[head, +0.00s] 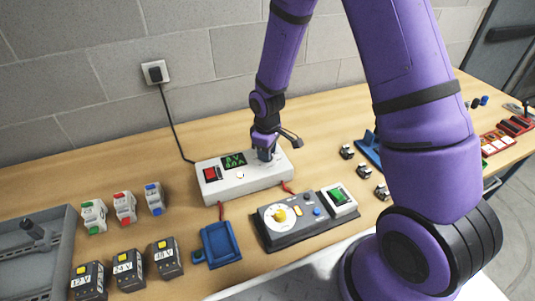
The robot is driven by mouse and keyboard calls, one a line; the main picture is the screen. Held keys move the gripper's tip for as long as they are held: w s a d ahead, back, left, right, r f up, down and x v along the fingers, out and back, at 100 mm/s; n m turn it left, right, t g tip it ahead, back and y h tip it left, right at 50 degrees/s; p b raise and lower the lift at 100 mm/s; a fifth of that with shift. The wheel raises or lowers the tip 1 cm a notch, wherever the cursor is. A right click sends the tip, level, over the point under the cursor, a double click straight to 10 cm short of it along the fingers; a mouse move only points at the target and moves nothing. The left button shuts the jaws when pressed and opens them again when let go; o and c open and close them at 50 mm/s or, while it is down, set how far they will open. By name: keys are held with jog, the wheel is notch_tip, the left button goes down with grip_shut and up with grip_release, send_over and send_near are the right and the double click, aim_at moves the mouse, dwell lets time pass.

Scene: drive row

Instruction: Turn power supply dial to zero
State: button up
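The power supply (225,187) is a white box on the wooden bench, with a red switch (211,173) at its left end and a small display (233,160) with green digits. The digits seem to read 8 V on the top line, with a blurred second line. My gripper (266,155) points down over the right half of the power supply's top. The dial is hidden at or under my fingertips. I cannot tell whether the fingers are closed on it.
A grey control panel (262,224) with a yellow knob and a green-switch box (340,202) stand in front. A blue tray (220,243), labelled dark blocks (128,268) and small coloured-top modules (124,207) are at the left. A black cord runs to the wall socket (155,73).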

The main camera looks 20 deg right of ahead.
jog(key=shift+c, duration=0.8)
jog(key=n, duration=0.5)
jog(key=o, duration=0.4)
jog(key=shift+n, duration=0.5)
jog(key=o, duration=1.1)
jog(key=shift+r, duration=0.1)
jog(key=shift+r, duration=3.45)
